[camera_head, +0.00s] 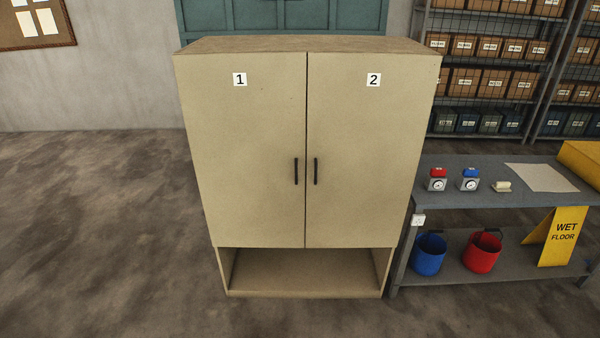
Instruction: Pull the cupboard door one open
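A beige cupboard (304,44) stands upright in the middle of the view, facing me. Its left door, door one (245,150), carries a white label with "1" and is shut. A dark vertical handle (296,171) sits near that door's right edge, at about mid-height or a little lower. The right door, door two (372,150), carries a label "2" and is also shut. Its dark handle (316,171) is close beside the first, across the seam. The inside behind the doors is hidden. Neither of my grippers is in view.
An empty open shelf (304,272) lies below the doors. A grey table (470,200) stands close on the right, with a blue bucket (428,255), a red bucket (481,252) and a yellow sign (560,238) on its lower level. The floor at left is clear.

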